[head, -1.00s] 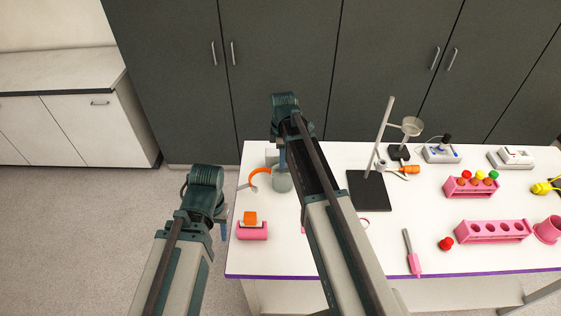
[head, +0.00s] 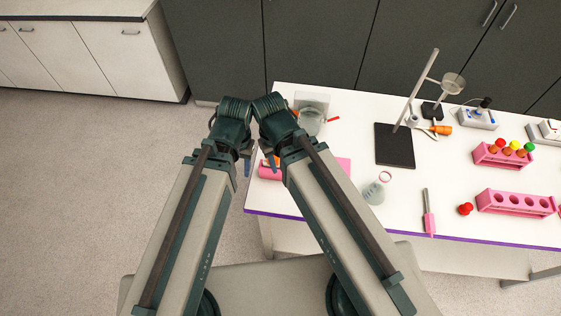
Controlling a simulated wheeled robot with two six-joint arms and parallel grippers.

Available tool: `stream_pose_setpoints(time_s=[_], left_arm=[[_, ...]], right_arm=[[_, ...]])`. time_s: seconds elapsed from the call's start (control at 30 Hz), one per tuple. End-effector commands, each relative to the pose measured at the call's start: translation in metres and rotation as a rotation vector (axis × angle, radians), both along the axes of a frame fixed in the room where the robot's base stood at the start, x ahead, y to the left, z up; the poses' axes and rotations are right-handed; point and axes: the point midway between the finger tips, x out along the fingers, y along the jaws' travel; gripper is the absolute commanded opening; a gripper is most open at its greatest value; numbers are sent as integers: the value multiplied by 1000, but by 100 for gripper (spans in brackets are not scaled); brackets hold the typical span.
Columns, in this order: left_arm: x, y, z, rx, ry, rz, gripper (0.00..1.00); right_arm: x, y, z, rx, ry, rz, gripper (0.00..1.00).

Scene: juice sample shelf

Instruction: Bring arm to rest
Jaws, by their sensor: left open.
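Both of my arms reach forward over the near left of the white table (head: 330,205), with their wrists close together. My left gripper (head: 247,166) hangs down just off the table's left edge. It is open and I see nothing between its fingers. The tip of my right arm is beside it, over the table's left end. Its gripper (head: 277,161) is mostly hidden by the arm, so I cannot see its jaws. A pink block (head: 268,172) lies on the table below, partly covered by the arms.
A glass beaker (head: 311,122) stands at the back left and a conical flask (head: 373,193) near the middle. A stand with a black base (head: 394,146), pink racks (head: 515,203), a red cap (head: 465,209) and a pink-handled tool (head: 429,214) are further right. Dark cabinets (head: 320,45) stand behind.

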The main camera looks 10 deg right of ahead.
Motion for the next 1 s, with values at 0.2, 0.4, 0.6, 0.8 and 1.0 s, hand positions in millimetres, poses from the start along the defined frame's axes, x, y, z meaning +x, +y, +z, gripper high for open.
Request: stream_pose_setpoints(time_s=[0.2, 0.4, 0.6, 0.8, 1.0], left_arm=[[0, 0, -8, 0, 0, -1, 50], [0, 0, -46, 1, 0, -4, 50], [0, 0, -95, 2, 0, -10, 50], [0, 0, -105, 3, 0, -13, 50], [0, 0, -102, 3, 0, -13, 50]], right_arm=[[0, 0, -8, 1, 0, 1, 39], [1, 0, -46, 0, 1, 5, 39], [1, 0, -95, -1, 1, 12, 39], [1, 0, -105, -2, 1, 15, 39], [1, 0, -102, -2, 1, 15, 39]])
